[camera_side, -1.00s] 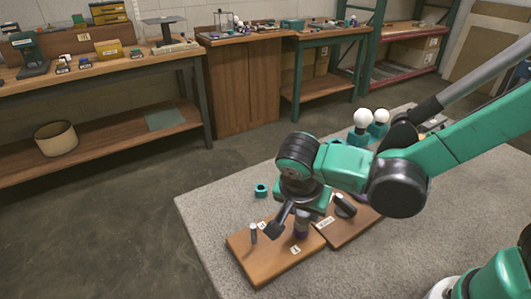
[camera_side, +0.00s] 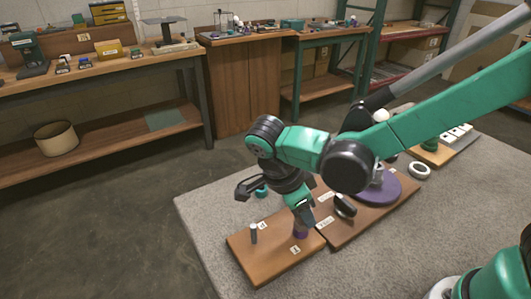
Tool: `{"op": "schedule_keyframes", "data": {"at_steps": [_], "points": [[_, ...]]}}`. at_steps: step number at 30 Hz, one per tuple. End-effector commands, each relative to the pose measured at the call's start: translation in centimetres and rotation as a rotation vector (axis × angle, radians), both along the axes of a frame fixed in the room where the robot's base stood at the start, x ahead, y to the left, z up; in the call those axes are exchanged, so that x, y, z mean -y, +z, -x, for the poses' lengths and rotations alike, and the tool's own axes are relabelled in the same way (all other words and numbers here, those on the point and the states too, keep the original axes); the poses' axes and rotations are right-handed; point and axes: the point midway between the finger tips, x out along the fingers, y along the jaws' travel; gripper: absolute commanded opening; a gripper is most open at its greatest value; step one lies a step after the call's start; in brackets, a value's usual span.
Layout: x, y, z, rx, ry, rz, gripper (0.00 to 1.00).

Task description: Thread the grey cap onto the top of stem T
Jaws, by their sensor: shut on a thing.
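My gripper (camera_side: 305,216) points down over the right part of the front wooden board (camera_side: 268,262). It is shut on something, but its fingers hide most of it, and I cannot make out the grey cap. A short purple piece (camera_side: 300,232) stands upright directly below the fingertips, beside a white label (camera_side: 295,249) that seems to read T. I cannot tell whether the fingers touch this piece. A thin grey upright stem (camera_side: 254,234) stands to its left beside another label (camera_side: 262,225).
A second board (camera_side: 350,230) adjoins on the right with a black ring-like part (camera_side: 345,205) and a purple disc (camera_side: 390,189). A white ring (camera_side: 419,170) lies behind it.

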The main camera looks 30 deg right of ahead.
Motion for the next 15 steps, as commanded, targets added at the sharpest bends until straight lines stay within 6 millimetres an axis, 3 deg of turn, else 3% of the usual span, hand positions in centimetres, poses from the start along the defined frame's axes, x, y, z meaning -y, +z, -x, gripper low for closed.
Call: {"op": "schedule_keyframes", "data": {"at_steps": [6, 15], "points": [[0.12, -0.08, -0.03, -0.006, -0.359, 0.0, 0.0], [0.1, -0.09, 0.01, -0.005, -0.409, 0.001, 0.0]]}}
